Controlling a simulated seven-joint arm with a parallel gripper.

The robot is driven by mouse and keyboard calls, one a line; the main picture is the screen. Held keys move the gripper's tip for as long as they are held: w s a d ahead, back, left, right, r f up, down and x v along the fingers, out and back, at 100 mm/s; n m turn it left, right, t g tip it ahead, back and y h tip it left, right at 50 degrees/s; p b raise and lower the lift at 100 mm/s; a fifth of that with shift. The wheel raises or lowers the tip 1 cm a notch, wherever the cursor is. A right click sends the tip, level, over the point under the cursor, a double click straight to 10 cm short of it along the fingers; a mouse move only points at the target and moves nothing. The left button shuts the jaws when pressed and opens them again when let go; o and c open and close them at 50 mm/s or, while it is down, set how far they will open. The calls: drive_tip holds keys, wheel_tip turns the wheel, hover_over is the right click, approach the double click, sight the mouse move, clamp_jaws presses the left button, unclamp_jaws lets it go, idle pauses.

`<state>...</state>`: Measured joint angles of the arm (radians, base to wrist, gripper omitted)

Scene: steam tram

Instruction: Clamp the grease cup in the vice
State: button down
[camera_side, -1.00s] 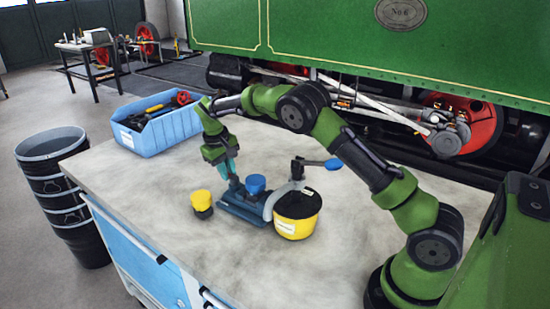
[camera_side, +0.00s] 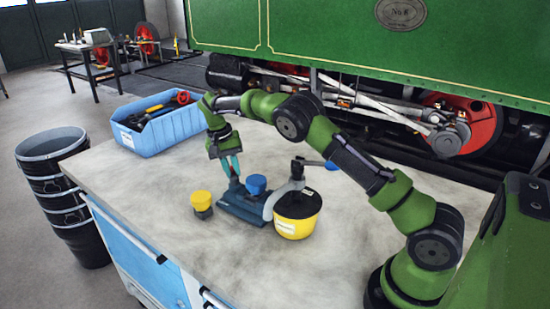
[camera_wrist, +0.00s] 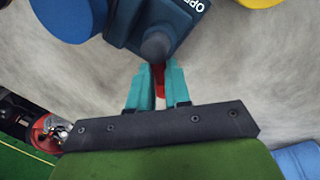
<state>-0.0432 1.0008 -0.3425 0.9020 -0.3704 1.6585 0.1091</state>
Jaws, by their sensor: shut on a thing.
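The dark blue vice (camera_side: 240,208) stands on the bench; its body with white lettering shows at the top of the wrist view (camera_wrist: 120,30). A blue-capped cup (camera_side: 255,184) is at the vice, and its blue top shows at upper left in the wrist view (camera_wrist: 65,14). I cannot see clearly how the jaws meet it. My gripper (camera_side: 234,178) is at the vice's back left end. Its teal fingers (camera_wrist: 159,88) are shut on a red handle (camera_wrist: 159,76) beside the grey rounded screw end (camera_wrist: 155,45). The handle is mostly hidden between the fingers.
A yellow-capped cup (camera_side: 202,203) stands just left of the vice. A yellow and black pot (camera_side: 296,219) with a blue-ended lever is close on the right. A blue bin of tools (camera_side: 160,133) sits at the back left. The front of the bench (camera_side: 200,250) is clear.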

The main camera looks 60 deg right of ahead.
drive_tip(key=shift+s, duration=0.15)
drive_tip(key=c, duration=1.1)
unclamp_jaws()
drive_tip(key=r, duration=0.5)
drive_tip(key=w+a+r, duration=0.1)
drive_tip(key=r, duration=0.1)
drive_tip(key=shift+w+r, duration=0.1)
drive_tip(key=shift+r, duration=0.1)
